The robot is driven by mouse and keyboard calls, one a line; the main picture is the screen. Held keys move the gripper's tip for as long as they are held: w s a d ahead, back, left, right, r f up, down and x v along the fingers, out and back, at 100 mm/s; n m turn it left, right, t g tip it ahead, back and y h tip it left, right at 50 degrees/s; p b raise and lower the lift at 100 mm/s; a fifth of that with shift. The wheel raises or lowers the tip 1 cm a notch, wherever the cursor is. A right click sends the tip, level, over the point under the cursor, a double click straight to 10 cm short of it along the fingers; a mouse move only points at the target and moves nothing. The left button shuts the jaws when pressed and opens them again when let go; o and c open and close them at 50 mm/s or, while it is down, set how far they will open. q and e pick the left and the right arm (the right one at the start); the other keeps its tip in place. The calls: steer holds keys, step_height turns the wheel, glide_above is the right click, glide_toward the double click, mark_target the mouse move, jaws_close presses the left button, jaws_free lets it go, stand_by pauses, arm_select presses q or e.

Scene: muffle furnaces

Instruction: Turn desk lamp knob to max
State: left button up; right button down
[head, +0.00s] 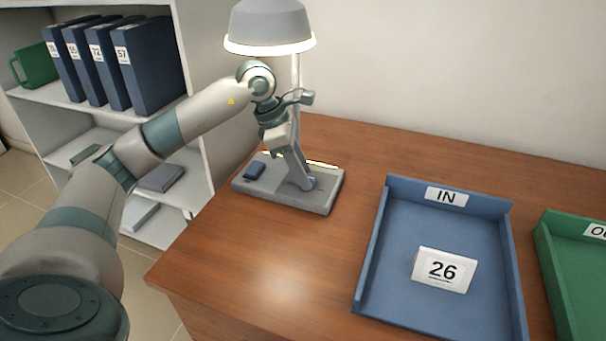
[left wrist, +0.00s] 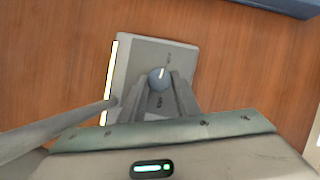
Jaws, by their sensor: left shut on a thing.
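The desk lamp stands on the table's back left, with a grey shade (head: 268,22) glowing at its lower rim and a flat grey base (head: 325,203). A round blue knob (head: 312,182) sits on the base's top; it also shows in the left wrist view (left wrist: 160,76) with a pale pointer mark near its upper edge. Small dark labels by the knob are too small to read. My left gripper (head: 304,184) reaches down to the base and is shut on the knob, one finger on each side in the left wrist view (left wrist: 163,85). My right gripper is out of view.
A blue IN tray (head: 400,240) with a white card marked 26 (head: 443,270) lies right of the lamp, and a green tray (head: 560,270) beyond it. A shelf (head: 75,110) with blue binders stands left. The wooden table (head: 270,270) is clear in front of the lamp.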

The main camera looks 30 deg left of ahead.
arm_select(q)
steer(key=shift+m+g, duration=0.3)
steer(key=shift+m, duration=0.3)
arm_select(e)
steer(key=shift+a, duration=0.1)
arm_select(q)
steer(key=o, duration=1)
steer(key=shift+o, duration=0.2)
steer(key=shift+a, duration=0.1)
